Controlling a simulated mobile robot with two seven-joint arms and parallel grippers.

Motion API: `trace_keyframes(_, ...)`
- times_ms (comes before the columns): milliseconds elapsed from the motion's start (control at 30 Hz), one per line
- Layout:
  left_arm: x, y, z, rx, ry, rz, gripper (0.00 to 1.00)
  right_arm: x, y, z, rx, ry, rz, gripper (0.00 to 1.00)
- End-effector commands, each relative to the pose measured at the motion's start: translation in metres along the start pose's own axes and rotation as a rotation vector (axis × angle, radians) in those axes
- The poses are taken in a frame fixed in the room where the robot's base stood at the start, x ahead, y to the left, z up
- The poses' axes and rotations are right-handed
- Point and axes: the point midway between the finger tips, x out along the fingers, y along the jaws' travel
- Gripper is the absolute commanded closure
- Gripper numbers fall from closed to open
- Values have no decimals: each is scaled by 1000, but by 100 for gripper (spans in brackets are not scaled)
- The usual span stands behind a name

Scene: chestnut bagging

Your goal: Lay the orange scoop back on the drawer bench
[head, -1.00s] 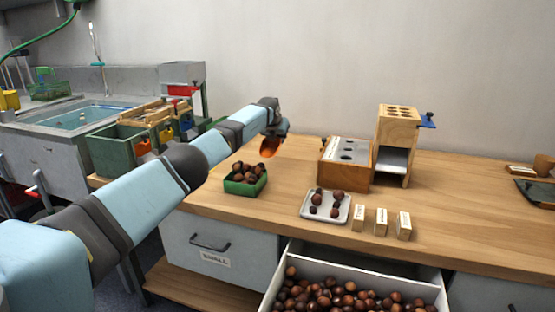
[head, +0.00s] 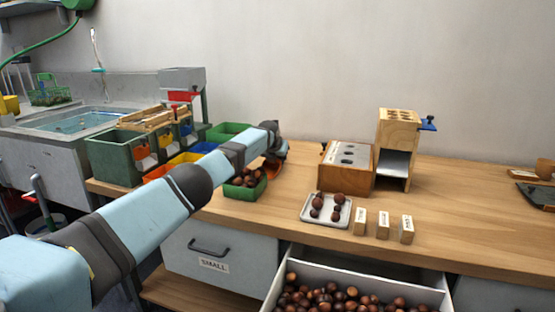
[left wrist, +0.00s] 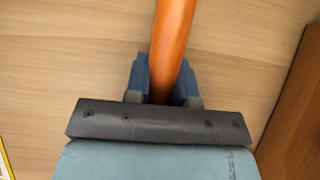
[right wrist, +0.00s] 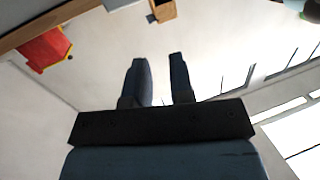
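The orange scoop (left wrist: 172,40) is between the fingers of my left gripper (left wrist: 161,75), which is shut on its handle, over bare wood bench top. In the head view a small part of the scoop (head: 272,168) shows at the end of my left arm, low over the drawer bench (head: 290,205), right behind the green chestnut box. I cannot tell whether the scoop touches the bench. My right gripper (right wrist: 156,78) is open and empty in the right wrist view, away from the bench.
A green box of chestnuts (head: 262,186) stands in front of the left gripper. A wooden block with holes (head: 340,182) is to its right, with a white tray of chestnuts (head: 309,212) in front. An open drawer of chestnuts (head: 366,272) juts out below. Bare bench lies between box and block.

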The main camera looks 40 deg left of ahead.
Motion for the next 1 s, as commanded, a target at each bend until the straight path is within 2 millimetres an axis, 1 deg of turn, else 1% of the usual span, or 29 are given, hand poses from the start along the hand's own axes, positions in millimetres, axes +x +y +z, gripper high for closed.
trace_keyframes(33, 2, 0, -3, 1, 5, 1, 68, 0, 0, 0, -1, 1, 0, 78)
trace_keyframes(67, 2, 0, -3, 1, 6, 1, 61, 0, 0, 0, -1, 0, 0, 78)
trace_keyframes(100, 2, -1, -3, 1, 6, 1, 52, 0, 0, 0, -1, 0, 0, 78)
trace_keyframes(533, 4, -4, -4, 3, 8, -3, 52, 2, 1, -3, -7, 8, -1, 78)
trace_keyframes(633, 1, -4, -2, 3, 8, -3, 52, 2, 1, -5, -8, 10, -2, 78)
trace_keyframes(767, -8, -2, 2, 4, 5, -2, 52, 2, 0, -10, 7, 2, -6, 78)
trace_keyframes(867, -20, -1, 4, 4, 4, 0, 52, 0, -3, -10, 43, -24, -9, 78)
trace_keyframes(967, -34, 0, 3, 5, 5, 1, 52, -5, -8, -6, 96, -63, -9, 78)
trace_keyframes(1000, -42, 1, 4, 4, 2, 1, 52, -6, -11, -5, 125, -62, 0, 78)
